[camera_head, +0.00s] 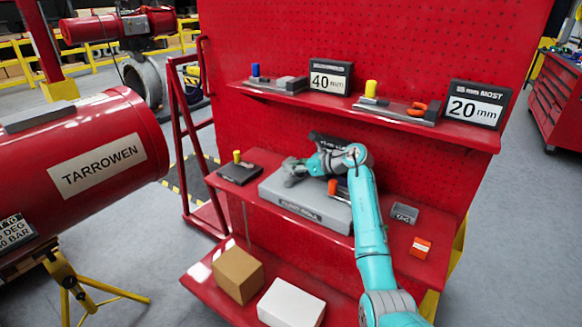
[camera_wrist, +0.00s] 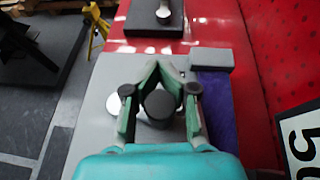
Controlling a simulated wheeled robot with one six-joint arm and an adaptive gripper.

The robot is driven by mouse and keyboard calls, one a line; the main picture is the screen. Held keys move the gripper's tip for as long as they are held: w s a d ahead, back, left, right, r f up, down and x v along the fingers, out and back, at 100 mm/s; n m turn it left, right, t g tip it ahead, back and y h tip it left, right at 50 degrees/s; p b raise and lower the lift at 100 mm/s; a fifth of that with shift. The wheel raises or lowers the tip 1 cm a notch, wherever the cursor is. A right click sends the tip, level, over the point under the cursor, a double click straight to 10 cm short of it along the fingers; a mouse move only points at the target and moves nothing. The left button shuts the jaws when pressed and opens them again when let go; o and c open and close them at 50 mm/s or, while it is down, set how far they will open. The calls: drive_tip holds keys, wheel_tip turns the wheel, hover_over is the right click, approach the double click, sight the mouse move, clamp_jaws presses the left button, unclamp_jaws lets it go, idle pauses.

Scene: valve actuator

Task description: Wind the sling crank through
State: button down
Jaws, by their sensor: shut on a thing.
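My gripper (camera_head: 295,171) is over the grey block (camera_head: 327,213) on the middle shelf of the red rack. In the wrist view, the gripper (camera_wrist: 161,88) has its green-padded fingers closed around a dark round knob (camera_wrist: 160,106), which looks like the crank's handle. A pale round disc (camera_wrist: 114,104) shows on the grey block just left of the fingers. The crank's arm and the sling cannot be made out; the gripper covers that part of the block in the head view. A purple strip (camera_wrist: 217,112) lies along the block's right side.
A dark plate with a yellow knob (camera_head: 237,157) sits left of the block. A small grey box (camera_head: 405,213) and an orange box (camera_head: 420,247) lie to the right. The upper shelf (camera_head: 463,133) overhangs behind.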

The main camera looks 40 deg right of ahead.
drive_tip(key=shift+s+d+r+m+t+h, duration=0.1)
drive_tip(key=shift+s+d+m+t+h, duration=0.2)
drive_tip(key=shift+m+h, duration=0.5)
drive_tip(key=shift+s+d+r+m+t+h, duration=0.15)
drive_tip(key=shift+s+m+t+h, duration=0.2)
drive_tip(key=shift+m+h, duration=0.4)
drive_tip(key=c, duration=1.2)
unclamp_jaws()
drive_tip(key=shift+f, duration=0.1)
drive_tip(key=shift+w, duration=0.1)
